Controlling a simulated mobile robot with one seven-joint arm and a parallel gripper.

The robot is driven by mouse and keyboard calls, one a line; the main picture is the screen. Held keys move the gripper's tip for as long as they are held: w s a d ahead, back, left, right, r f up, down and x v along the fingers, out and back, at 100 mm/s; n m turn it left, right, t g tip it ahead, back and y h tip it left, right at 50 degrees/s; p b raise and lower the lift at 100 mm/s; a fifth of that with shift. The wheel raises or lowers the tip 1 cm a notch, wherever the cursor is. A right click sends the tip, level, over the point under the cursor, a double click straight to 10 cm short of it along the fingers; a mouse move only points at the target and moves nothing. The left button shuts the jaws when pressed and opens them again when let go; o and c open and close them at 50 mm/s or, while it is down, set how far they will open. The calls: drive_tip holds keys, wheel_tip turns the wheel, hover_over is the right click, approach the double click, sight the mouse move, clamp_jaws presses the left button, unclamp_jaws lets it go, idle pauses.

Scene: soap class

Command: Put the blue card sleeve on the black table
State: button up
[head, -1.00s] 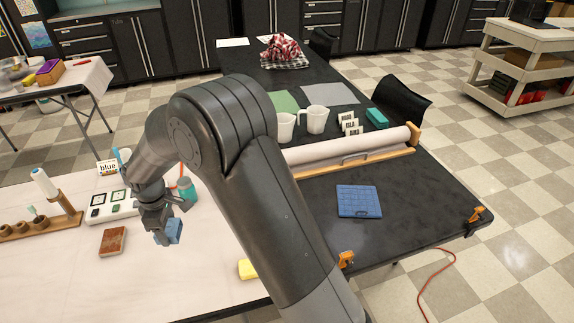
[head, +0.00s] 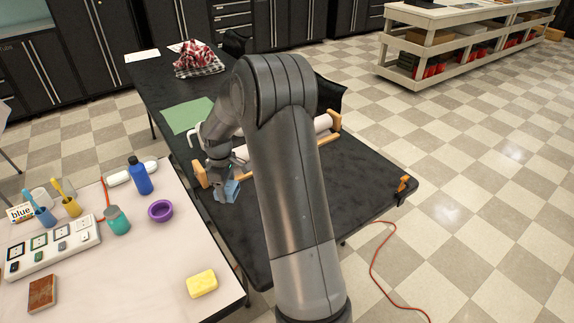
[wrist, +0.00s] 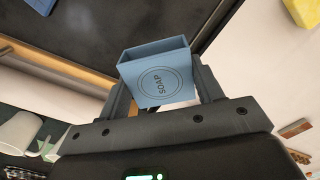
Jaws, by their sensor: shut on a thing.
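My gripper (head: 228,182) is shut on the blue card sleeve (head: 232,190), a small light-blue open-ended box. In the wrist view the sleeve (wrist: 160,86) sits between the two fingers, with SOAP in a circle on its face and an open end showing. In the head view gripper and sleeve appear over the left part of the black table (head: 355,185), near its edge with the pale table. The sleeve looks held above the surface; its exact height cannot be told. My arm hides part of the black table.
A paper roll on a wooden holder (head: 334,122) lies across the black table behind my arm. A green sheet (head: 187,115) and a checked cloth (head: 198,60) lie farther back. The pale table (head: 150,270) holds a yellow block (head: 201,283), a purple ring (head: 160,211) and bottles. Bare black tabletop shows right of my arm.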

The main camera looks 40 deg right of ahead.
drive_tip(key=s+d+m, duration=0.2)
drive_tip(key=s+d, duration=0.4)
drive_tip(key=d, duration=0.7)
drive_tip(key=s+d+m, duration=0.3)
drive_tip(key=s+d, duration=0.2)
drive_tip(key=d, duration=0.7)
drive_tip(key=s+d+m, duration=0.4)
drive_tip(key=s+d, duration=1.2)
drive_tip(key=s, duration=0.5)
hover_over(356, 203)
wheel_tip(356, 203, down, 7)
drive_tip(key=shift+s+r, duration=0.1)
drive_tip(key=shift+r, duration=0.05)
drive_tip(key=shift+f, duration=2)
drive_tip(key=shift+f, duration=0.1)
drive_tip(key=o, duration=0.9)
drive_tip(key=shift+o, duration=0.2)
